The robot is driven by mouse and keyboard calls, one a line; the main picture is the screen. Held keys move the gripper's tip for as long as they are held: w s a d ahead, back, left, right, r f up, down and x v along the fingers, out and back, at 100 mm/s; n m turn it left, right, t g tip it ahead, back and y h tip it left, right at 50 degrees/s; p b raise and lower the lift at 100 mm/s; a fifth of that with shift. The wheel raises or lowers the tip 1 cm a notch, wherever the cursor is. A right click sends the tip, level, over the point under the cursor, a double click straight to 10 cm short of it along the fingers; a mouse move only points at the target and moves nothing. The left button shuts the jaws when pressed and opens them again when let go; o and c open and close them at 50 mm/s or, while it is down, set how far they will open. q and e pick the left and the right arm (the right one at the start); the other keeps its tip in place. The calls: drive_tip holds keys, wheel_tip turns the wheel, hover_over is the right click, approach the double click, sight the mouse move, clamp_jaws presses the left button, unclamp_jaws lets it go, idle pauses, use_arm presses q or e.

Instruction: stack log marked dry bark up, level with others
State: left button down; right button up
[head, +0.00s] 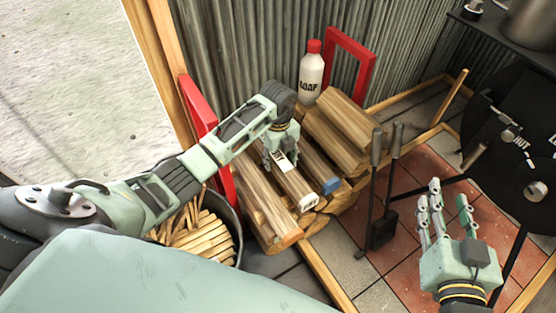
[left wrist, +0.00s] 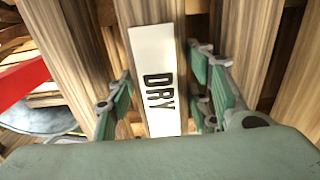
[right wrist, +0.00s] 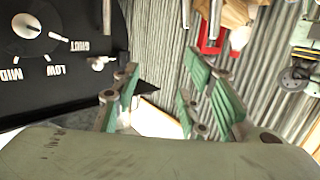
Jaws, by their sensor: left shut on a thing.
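The log marked DRY (head: 297,186) lies in the middle of the log stack, bark side not clearly shown. Its white DRY label (left wrist: 157,82) faces up in the left wrist view. My left gripper (head: 280,158) is over the log from above, fingers on either side of it, shut on it. Beside it lie a log on the left (head: 262,205) and a blue-ended log on the right (head: 322,172). Larger logs (head: 338,135) sit higher at the right. Whether the DRY log touches the logs below is hidden. My right gripper (head: 442,215) is open and empty, over the tiles.
Red frame ends (head: 350,55) flank the stack. A white bottle with a red cap (head: 311,72) stands behind it. A bucket of kindling (head: 205,240) is at the left. Fire tools (head: 380,190) stand right of the stack, near the black stove (head: 510,130).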

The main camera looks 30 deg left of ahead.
drive_tip(key=shift+r, duration=0.25)
use_arm(q)
drive_tip(key=shift+w+f, duration=0.1)
drive_tip(key=shift+f, duration=0.05)
drive_tip(key=c, duration=0.9)
unclamp_jaws()
use_arm(e)
drive_tip(key=shift+a+r+t, duration=0.1)
drive_tip(key=shift+r+t, duration=0.2)
drive_tip(key=shift+r, duration=0.05)
